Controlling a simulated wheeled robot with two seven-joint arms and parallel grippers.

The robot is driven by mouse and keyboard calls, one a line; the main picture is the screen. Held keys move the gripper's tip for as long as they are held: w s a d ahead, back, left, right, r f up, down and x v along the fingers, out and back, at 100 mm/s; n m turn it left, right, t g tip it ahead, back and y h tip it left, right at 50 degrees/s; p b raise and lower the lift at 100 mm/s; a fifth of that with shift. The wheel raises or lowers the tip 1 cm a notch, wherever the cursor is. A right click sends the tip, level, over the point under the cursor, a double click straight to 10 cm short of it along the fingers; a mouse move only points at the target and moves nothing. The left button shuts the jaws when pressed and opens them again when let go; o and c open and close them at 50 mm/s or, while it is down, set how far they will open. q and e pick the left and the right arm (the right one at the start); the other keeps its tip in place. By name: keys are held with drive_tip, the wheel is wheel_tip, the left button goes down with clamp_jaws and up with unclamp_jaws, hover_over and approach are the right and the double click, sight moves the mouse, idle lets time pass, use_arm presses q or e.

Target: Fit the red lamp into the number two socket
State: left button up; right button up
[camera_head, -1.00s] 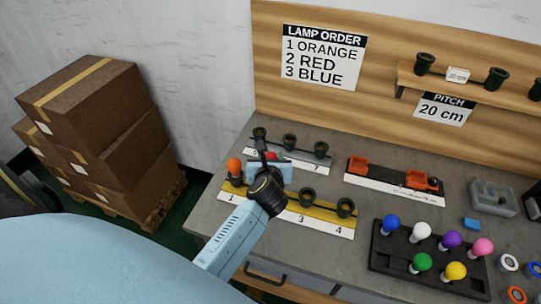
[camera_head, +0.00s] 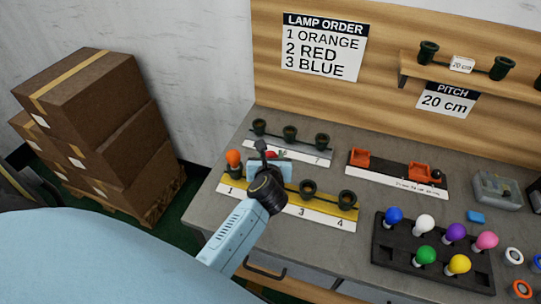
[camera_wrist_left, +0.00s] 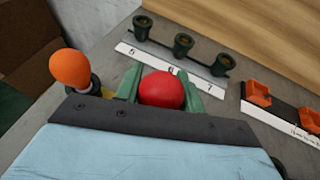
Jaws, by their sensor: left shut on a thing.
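The red lamp (camera_wrist_left: 162,89) sits between the green fingers of my left gripper (camera_wrist_left: 166,88), which is shut on it. In the head view the red lamp (camera_head: 270,154) shows only as a small patch behind the gripper. The number two socket is hidden behind my left gripper and wrist, so I cannot tell whether the lamp touches it. The orange lamp (camera_head: 234,158) stands in the number one socket, left of my gripper. The yellow socket strip (camera_head: 325,211) shows empty sockets three (camera_head: 307,189) and four (camera_head: 347,199). My right gripper is not in view.
A second strip with several empty sockets (camera_head: 290,134) lies behind. A black tray (camera_head: 388,262) of coloured lamps is at the right. An orange-and-black fixture (camera_head: 398,170) lies at the back. A sign (camera_head: 324,46) reads 1 orange, 2 red, 3 blue.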

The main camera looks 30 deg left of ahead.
use_arm(q)
drive_tip(key=shift+p, duration=0.55)
idle(1.0)
drive_tip(key=shift+f+b, duration=1.05)
drive_tip(key=shift+f, duration=0.2)
drive_tip(key=o, duration=1)
drive_tip(key=shift+o, duration=0.2)
drive_tip(key=p+v, duration=0.1)
drive_tip(key=v, duration=1.2)
drive_tip(key=shift+d, duration=0.2)
drive_tip(key=shift+s+r, duration=0.1)
drive_tip(key=shift+r, duration=0.05)
